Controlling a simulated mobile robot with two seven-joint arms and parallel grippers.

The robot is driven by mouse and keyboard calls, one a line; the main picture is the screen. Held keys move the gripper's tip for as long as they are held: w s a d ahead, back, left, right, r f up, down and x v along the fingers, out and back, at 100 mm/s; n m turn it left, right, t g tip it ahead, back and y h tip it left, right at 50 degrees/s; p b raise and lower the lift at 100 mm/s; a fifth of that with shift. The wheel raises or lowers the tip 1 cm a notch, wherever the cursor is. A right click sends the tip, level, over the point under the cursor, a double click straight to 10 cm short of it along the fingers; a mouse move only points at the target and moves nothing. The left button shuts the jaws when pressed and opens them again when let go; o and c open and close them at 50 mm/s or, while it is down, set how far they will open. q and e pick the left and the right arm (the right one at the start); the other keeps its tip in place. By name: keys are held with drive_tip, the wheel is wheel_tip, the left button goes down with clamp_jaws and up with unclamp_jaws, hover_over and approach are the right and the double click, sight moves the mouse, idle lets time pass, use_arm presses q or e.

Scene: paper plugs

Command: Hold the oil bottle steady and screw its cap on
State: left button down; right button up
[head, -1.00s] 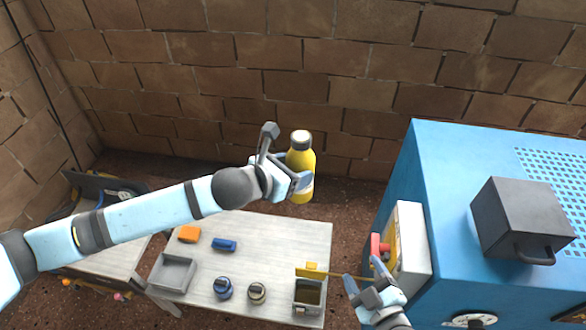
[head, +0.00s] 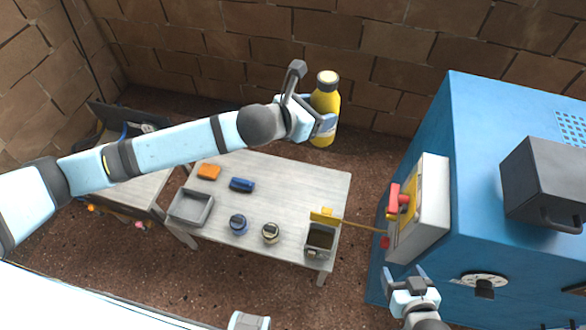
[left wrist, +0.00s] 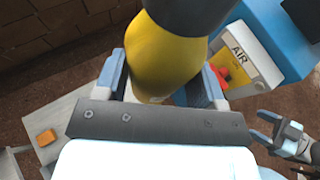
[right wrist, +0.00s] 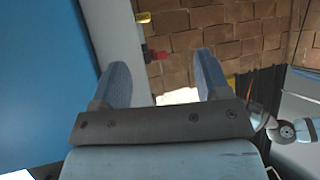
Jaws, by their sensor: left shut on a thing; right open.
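The yellow oil bottle (head: 323,128) is upright in the air above the back right of the white table. My left gripper (head: 318,125) is shut around its body; it also shows in the left wrist view (left wrist: 165,75). My right gripper (head: 405,274) is open and empty, low in front of the blue machine and well apart from the bottle. Its empty fingers show in the right wrist view (right wrist: 163,75).
The white table (head: 275,190) holds a grey tray (head: 190,207), an orange block (head: 209,171), a blue block (head: 242,184), two small round jars and a dark open box (head: 320,240). The blue machine (head: 430,165) with a red-handled panel (head: 425,210) stands at right.

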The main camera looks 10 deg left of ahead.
use_arm(q)
drive_tip(key=w+a+f+n+t+y+b, duration=0.1)
drive_tip(key=w+a+f+y+b, duration=0.1)
drive_tip(key=f+b, duration=0.8)
drive_tip(key=w+a+f+n+y+b, duration=0.2)
drive_tip(key=w+a+f+b, duration=0.2)
drive_tip(key=f, duration=1.3)
drive_tip(key=w+a+f+n+t+y+b, duration=0.1)
drive_tip(key=a+f+b, duration=0.6)
drive_tip(key=f+b, duration=0.7)
drive_tip(key=shift+w+a+n+t+y+b, duration=0.15)
drive_tip(key=shift+w+n+t+y+b, duration=0.2)
drive_tip(key=shift+w+n+b, duration=0.55)
use_arm(e)
drive_tip(key=w+a+f+t+y, duration=0.3)
drive_tip(key=a+f+t, duration=0.1)
drive_tip(key=f, duration=0.6)
drive_tip(key=shift+w+a+t+y+b, duration=0.3)
drive_tip(key=shift+w+a, duration=0.05)
drive_tip(key=shift+a, duration=0.45)
drive_tip(key=shift+f, duration=0.1)
use_arm(q)
wheel_tip(320, 180, down, 16)
drive_tip(key=b, duration=0.6)
drive_tip(key=shift+b, duration=0.4)
use_arm(e)
drive_tip(key=shift+a+r+n+y, duration=0.2)
drive_tip(key=shift+a+n+y, duration=0.1)
drive_tip(key=shift+a+y, duration=0.85)
